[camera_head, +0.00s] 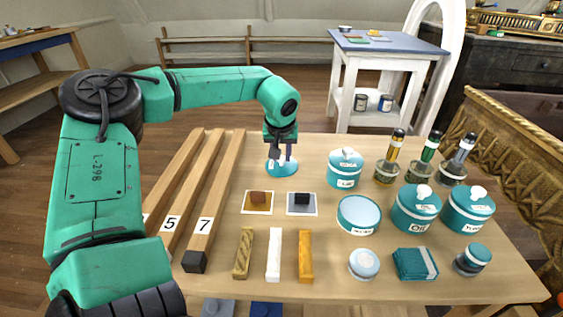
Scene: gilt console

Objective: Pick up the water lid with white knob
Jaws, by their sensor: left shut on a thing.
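A teal lid with a white knob (281,169) is at the back of the wooden table, left of the jars. My left gripper (282,155) points down over it and is shut on its knob, partly hiding the knob. I cannot tell whether the lid touches the table or is slightly above it. A teal jar without a knobbed lid (358,215) stands in the middle right, its pale round top showing; its label is too small to read. My right gripper is not in view.
Teal jars with white-knobbed lids (345,169), (416,208), (469,210) and several bottles (388,160) crowd the table's right. Two small framed squares (258,202), (302,203) lie in front of the lid. Long numbered wooden bars (217,195) lie at left; short coloured sticks (274,254) lie in front.

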